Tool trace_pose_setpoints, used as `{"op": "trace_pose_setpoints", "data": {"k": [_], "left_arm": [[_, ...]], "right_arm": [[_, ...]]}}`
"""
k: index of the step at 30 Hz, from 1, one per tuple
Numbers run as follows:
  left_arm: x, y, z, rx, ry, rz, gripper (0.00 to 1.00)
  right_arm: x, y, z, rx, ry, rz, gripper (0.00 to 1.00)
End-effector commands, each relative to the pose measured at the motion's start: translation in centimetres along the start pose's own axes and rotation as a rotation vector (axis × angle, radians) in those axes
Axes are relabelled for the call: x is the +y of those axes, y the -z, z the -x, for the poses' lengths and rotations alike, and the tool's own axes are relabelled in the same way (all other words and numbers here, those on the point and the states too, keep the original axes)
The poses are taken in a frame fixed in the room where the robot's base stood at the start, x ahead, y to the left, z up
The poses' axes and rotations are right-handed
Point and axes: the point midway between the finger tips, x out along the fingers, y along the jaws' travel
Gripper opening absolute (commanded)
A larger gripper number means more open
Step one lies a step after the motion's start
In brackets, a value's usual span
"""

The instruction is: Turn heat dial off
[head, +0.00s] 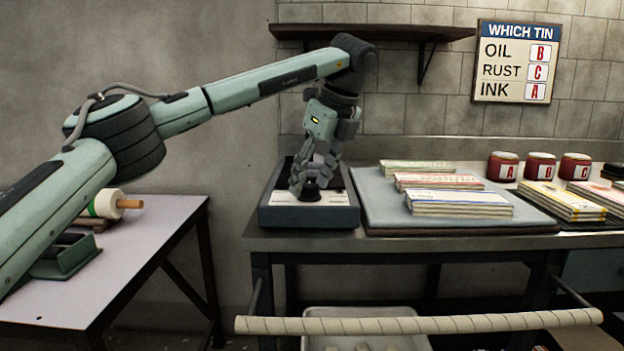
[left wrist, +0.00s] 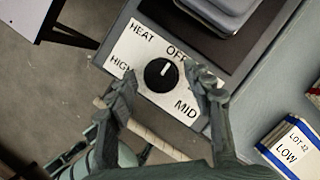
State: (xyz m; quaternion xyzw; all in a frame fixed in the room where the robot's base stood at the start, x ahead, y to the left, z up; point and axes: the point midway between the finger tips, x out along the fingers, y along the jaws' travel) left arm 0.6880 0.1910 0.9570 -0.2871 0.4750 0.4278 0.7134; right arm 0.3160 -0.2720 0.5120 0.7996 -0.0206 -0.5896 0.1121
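The heat dial (left wrist: 161,74) is a round black knob with a white pointer line, set on a white plate (left wrist: 120,52) marked HEAT, OFF, HIGH and MID. In the left wrist view its pointer line points up, roughly toward OFF. In the head view the dial (head: 310,191) sits on the front of a dark grey heating unit (head: 290,216) at the bench's left end. My left gripper (head: 306,182) points down over it. In the left wrist view the gripper (left wrist: 161,72) is open, one finger on each side of the dial, with gaps visible. My right gripper is out of view.
Red-and-white tins (head: 502,166) stand behind. A wrapped rail (head: 420,324) runs along the bench front. A separate table (head: 150,225) stands left. A shelf (head: 400,32) hangs above.

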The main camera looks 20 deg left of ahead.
Motion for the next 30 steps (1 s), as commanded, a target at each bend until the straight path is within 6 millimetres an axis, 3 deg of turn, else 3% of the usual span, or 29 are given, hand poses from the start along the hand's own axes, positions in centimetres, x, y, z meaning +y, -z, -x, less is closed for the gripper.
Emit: {"op": "trace_pose_setpoints", "data": {"k": [11,14,24,30], "left_arm": [[0.0,0.1,0.6,0.000,0.000,-0.003,0.54],[0.0,0.1,2.0,0.000,0.000,-0.002,0.54],[0.0,0.0,9.1,-0.003,0.001,0.000,0.54],[0.0,0.0,11.5,-0.001,-0.001,-0.001,0.54]], "right_arm": [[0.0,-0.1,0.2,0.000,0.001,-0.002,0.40],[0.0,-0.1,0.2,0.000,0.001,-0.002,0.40],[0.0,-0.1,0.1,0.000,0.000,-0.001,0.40],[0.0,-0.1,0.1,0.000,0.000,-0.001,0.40]]}}
